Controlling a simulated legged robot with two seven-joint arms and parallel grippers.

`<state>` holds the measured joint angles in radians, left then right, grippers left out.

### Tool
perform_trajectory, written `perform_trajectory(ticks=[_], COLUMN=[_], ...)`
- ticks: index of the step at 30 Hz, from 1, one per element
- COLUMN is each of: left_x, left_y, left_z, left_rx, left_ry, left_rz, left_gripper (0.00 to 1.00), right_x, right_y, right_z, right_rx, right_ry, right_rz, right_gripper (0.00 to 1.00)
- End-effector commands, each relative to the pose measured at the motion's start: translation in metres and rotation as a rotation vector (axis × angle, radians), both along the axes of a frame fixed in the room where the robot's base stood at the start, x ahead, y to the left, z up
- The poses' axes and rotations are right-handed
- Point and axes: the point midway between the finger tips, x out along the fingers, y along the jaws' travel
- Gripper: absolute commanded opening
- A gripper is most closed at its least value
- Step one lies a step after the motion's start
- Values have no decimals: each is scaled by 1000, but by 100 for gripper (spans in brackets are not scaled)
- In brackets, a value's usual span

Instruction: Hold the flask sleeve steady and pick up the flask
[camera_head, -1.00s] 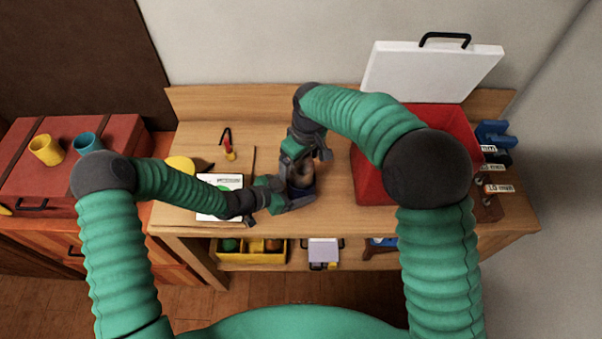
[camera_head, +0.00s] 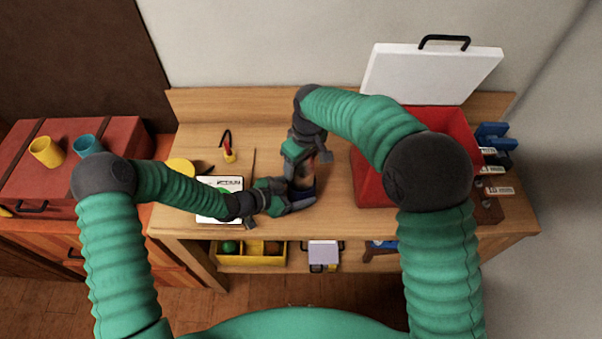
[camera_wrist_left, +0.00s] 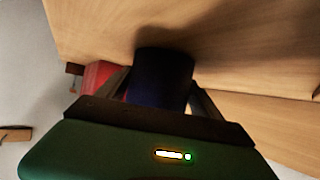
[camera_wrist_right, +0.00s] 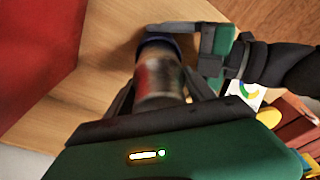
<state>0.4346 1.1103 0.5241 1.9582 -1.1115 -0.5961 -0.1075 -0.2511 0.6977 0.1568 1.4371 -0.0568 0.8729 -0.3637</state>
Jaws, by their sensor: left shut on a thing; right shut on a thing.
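The flask sleeve is a dark blue cylinder (camera_wrist_left: 162,78). In the left wrist view it sits between the fingers of my left gripper (camera_wrist_left: 160,92), which is shut on it from the side. The flask (camera_wrist_right: 160,78) is a brownish cylinder with a red patch and a grey part. It stands in the sleeve, whose blue rim (camera_wrist_right: 165,40) shows beyond it in the right wrist view. My right gripper (camera_wrist_right: 160,95) is shut on the flask, above the sleeve. In the head view the right gripper (camera_head: 307,160) covers much of the flask, and the left gripper (camera_head: 295,198) partly covers the sleeve.
A red open box (camera_head: 367,180) with a raised white lid (camera_head: 430,75) stands right of the grippers. A white card (camera_head: 206,207) lies under my left forearm. A small red and yellow item (camera_head: 229,153) stands farther back. Bare wooden tabletop (camera_head: 335,190) lies between the grippers and the box.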

Motion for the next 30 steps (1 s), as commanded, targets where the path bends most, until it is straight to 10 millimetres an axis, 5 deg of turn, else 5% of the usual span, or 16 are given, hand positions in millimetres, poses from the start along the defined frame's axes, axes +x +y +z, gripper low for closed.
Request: perform_trajectory(ticks=[5,16,26,27,30], left_x=[0,0,0,0,0], left_y=[0,0,0,0,0], left_z=[1,1,1,1,1], left_rx=[-1,0,0,0,-1], left_ry=[-2,-1,-1,-1,-1], left_rz=[0,0,0,0,0], left_gripper=[53,53,53,78,91], right_x=[1,1,0,0,0], right_y=[0,1,0,0,0], right_z=[10,90,101,101,101], right_rx=[1,3,1,1,1], right_ry=[-4,-4,-1,-1,-1], right_rz=[0,0,0,0,0], right_gripper=[0,0,0,0,0])
